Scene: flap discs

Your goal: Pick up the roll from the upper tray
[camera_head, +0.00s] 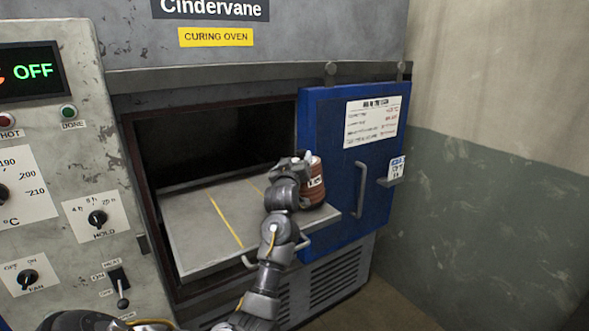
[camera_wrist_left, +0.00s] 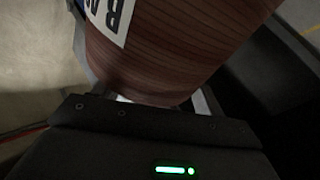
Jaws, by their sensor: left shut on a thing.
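The roll (camera_head: 314,186) is reddish brown with a white label and stands about upright at the right end of the grey tray (camera_head: 205,240). My left gripper (camera_head: 303,168) is shut on the roll, reaching it from the left and partly hiding it. In the left wrist view the roll (camera_wrist_left: 180,50) fills the upper middle, between the fingers. I cannot tell whether its bottom touches the tray. The tray sticks out of the oven opening and has yellow lines across it. My right gripper is not in view.
The blue oven door (camera_head: 340,215) stands open just behind and to the right of the roll, with a bar handle (camera_head: 361,190). The control panel (camera_head: 65,180) is at left. The tray's left part is bare. The oven inside (camera_head: 205,145) is dark.

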